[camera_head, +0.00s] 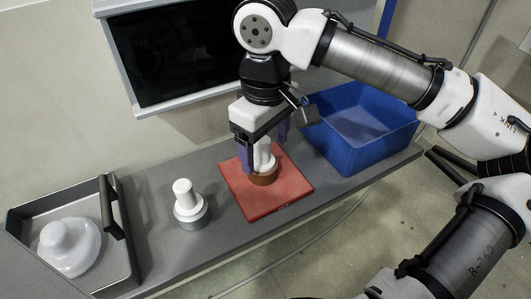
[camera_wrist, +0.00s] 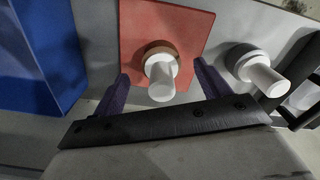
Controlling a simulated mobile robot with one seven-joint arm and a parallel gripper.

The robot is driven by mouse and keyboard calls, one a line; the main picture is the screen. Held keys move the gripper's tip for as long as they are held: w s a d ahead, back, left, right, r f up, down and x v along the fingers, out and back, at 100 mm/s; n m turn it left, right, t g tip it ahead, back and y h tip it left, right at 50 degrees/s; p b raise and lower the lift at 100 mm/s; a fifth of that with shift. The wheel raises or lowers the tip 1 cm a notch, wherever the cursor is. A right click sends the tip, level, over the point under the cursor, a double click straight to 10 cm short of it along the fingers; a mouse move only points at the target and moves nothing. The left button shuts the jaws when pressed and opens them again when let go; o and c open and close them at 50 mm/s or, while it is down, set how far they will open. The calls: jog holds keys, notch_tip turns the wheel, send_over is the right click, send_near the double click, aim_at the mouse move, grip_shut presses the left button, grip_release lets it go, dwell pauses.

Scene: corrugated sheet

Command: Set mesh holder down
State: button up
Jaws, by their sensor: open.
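A holder with a white upright post and a brown round base (camera_head: 264,177) stands upright on a red square mat (camera_head: 240,199). In the wrist view its white post (camera_wrist: 161,80) rises from the brown base on the mat (camera_wrist: 190,27). My gripper (camera_head: 263,160) points down over the mat with its purple fingers on either side of the white post. In the wrist view my gripper (camera_wrist: 160,88) is open, with gaps between the post and both fingers. I cannot tell which item is the mesh holder; no mesh shows.
A white stepped piece (camera_head: 190,206) stands on the grey shelf (camera_head: 152,182) left of the mat. A grey tray (camera_head: 122,262) with a black handle holds a rounded white piece (camera_head: 69,247). A blue bin (camera_head: 358,145) stands to the right. A dark screen (camera_head: 170,60) hangs behind.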

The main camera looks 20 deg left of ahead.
notch_tip(320, 180, up, 8)
jog(key=shift+r+p, duration=0.15)
jog(key=shift+p, duration=0.3)
